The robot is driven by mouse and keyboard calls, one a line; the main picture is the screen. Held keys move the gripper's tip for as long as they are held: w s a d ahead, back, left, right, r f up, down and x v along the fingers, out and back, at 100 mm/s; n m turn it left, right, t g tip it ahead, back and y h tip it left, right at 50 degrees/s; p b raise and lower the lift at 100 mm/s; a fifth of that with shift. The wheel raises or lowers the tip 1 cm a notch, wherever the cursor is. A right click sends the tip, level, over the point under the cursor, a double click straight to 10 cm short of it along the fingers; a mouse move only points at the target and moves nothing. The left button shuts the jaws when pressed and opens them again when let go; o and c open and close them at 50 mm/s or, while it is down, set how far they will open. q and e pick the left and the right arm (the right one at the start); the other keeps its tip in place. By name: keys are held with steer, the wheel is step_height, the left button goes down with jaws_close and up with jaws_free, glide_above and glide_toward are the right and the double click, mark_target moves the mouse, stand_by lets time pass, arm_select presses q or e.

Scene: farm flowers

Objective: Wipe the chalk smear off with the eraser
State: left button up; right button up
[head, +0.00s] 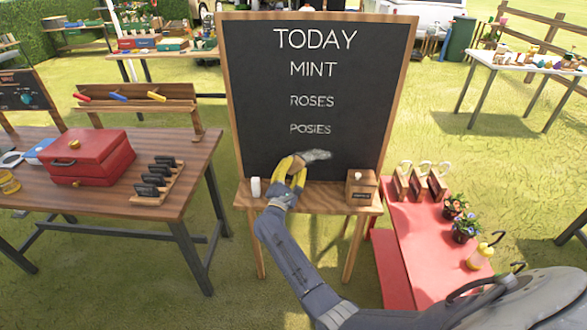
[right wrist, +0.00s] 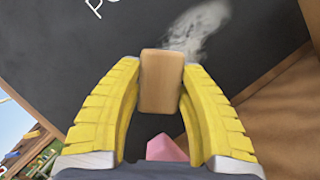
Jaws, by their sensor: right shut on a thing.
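A blackboard (head: 250,100) in a wooden frame stands upright in the middle of the head view, with TODAY, MINT, ROSES and POSIES written on it. A pale grey chalk smear (head: 318,155) lies low on the board; it also shows in the right wrist view (right wrist: 203,25). My right gripper (head: 290,168), with yellow fingers, is shut on the eraser, a wood-coloured block (right wrist: 161,82) between its fingertips. The eraser is in front of the board, just below and left of the smear; I cannot tell whether it touches the board. My left gripper is not in view.
The easel's ledge (head: 325,200) holds a white cylinder (head: 256,188) at left and a small wooden box (head: 362,188) at right. A table with a red toolbox (head: 88,157) stands left. A red bench (head: 405,235) with potted flowers (head: 464,229) stands right.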

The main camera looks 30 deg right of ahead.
mark_target(328, 157)
steer(key=shift+w+d, duration=0.4)
steer(key=shift+w, duration=0.25)
stand_by(0.4)
steer(key=shift+s+d, duration=0.5)
steer(key=shift+d, duration=0.3)
steer(key=shift+s+d, duration=0.5)
steer(key=shift+d, duration=0.25)
steer(key=shift+s+d, duration=0.55)
steer(key=shift+d, duration=0.5)
steer(key=shift+s+d, duration=0.55)
steer(key=shift+d, duration=0.5)
steer(key=shift+s+d, duration=0.55)
steer(key=shift+d, duration=0.5)
steer(key=shift+d, duration=0.1)
